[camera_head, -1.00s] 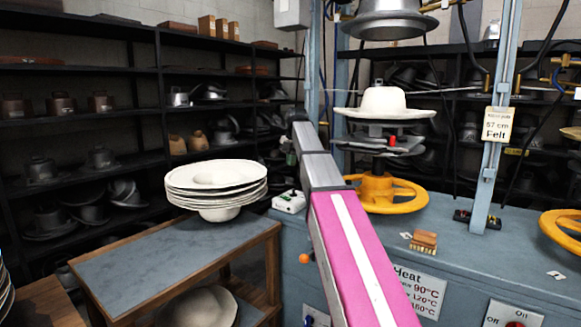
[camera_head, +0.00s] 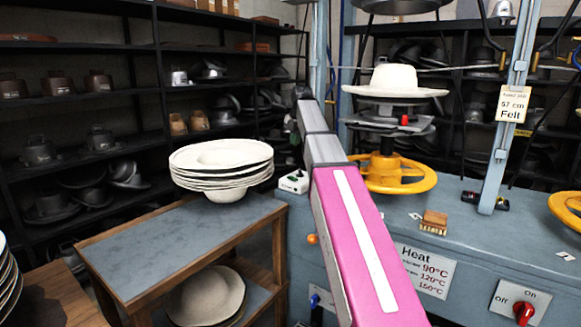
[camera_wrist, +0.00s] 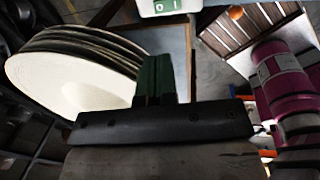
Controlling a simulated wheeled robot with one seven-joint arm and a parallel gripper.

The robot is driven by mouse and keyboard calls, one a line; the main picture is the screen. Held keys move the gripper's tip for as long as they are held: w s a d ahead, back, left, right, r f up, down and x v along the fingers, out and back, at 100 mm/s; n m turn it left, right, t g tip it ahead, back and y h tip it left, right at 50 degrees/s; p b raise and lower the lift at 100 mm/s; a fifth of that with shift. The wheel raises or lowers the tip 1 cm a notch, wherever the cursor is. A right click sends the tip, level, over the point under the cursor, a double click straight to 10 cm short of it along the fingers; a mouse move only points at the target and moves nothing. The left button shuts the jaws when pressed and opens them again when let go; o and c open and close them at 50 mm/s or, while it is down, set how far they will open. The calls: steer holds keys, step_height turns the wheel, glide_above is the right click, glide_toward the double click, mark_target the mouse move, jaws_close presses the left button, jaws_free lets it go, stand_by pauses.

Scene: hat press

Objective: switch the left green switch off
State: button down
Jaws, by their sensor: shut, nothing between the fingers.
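The white switch box (camera_head: 294,181) sits on the left end of the blue press bench, just left of my arm. In the wrist view, a white box with a green patch marked 0 and 1 (camera_wrist: 165,6) is cut off by the top edge. My gripper (camera_wrist: 155,60) shows there as dark green fingers, closed together and empty. The fingertips point towards the box, with a visible gap in the picture between them and the green patch. In the head view my arm runs up past the switch box, and I cannot make out the fingers clearly.
A stack of white hat forms (camera_head: 222,155) stands on the wooden side table (camera_head: 150,250) left of the bench. A yellow handwheel (camera_head: 410,175) and a white hat on the press (camera_head: 395,80) are right of my arm. A red switch (camera_head: 523,312) is at lower right.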

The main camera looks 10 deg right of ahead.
mark_target(292, 177)
steer(key=f, duration=0.4)
steer(key=w+a+f, duration=0.1)
steer(key=f, duration=0.8)
steer(key=shift+w+a+f, duration=0.25)
steer(key=shift+a+f, duration=0.05)
steer(key=shift+f, duration=0.05)
steer(key=shift+w+a+f, duration=0.1)
steer(key=shift+f, duration=0.1)
steer(key=shift+s, duration=0.2)
steer(key=shift+s+d+r, duration=0.2)
steer(key=shift+s+d, duration=0.2)
steer(key=shift+d, duration=0.2)
